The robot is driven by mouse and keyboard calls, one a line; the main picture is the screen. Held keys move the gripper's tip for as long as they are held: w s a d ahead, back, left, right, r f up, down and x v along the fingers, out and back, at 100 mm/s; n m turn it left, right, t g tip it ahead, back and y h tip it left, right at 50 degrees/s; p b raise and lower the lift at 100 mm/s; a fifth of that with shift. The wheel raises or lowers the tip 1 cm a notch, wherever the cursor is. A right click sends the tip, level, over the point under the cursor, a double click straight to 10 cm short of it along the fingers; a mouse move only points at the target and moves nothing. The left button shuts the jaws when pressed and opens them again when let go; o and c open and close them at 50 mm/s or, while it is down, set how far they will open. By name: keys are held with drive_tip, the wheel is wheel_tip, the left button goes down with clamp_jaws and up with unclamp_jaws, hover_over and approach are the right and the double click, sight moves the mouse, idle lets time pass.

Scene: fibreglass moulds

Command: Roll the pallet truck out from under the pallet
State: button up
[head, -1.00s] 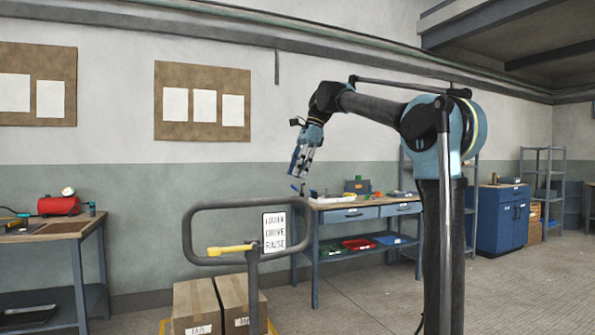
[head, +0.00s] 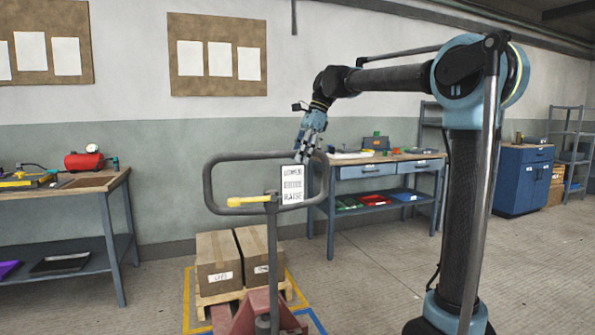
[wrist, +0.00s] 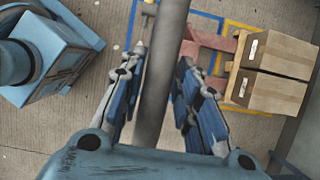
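The pallet truck's red body (head: 262,313) stands at the pallet's near end. Its upright grey loop handle (head: 209,187) carries a yellow lever (head: 250,200) and a sign (head: 292,185) reading lower, drive, raise. The wooden pallet (head: 226,297) bears two cardboard boxes (head: 218,262); the forks are hidden beneath. My gripper (head: 302,157) is at the loop's upper right. In the wrist view, my gripper (wrist: 160,75) is open, with the grey handle bar (wrist: 160,75) running between its fingers. I cannot tell whether they touch it. The red body also shows there (wrist: 200,45).
Yellow and blue floor lines (head: 186,300) frame the pallet. A workbench (head: 112,215) stands left, another bench (head: 372,170) behind the handle. A blue cabinet (head: 523,180) is at the right. The floor (head: 370,270) right of the pallet is clear.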

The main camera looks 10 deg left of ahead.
drive_tip(key=shift+x, duration=2.6)
drive_tip(key=shift+d, duration=0.1)
drive_tip(key=shift+w, duration=0.1)
clamp_jaws()
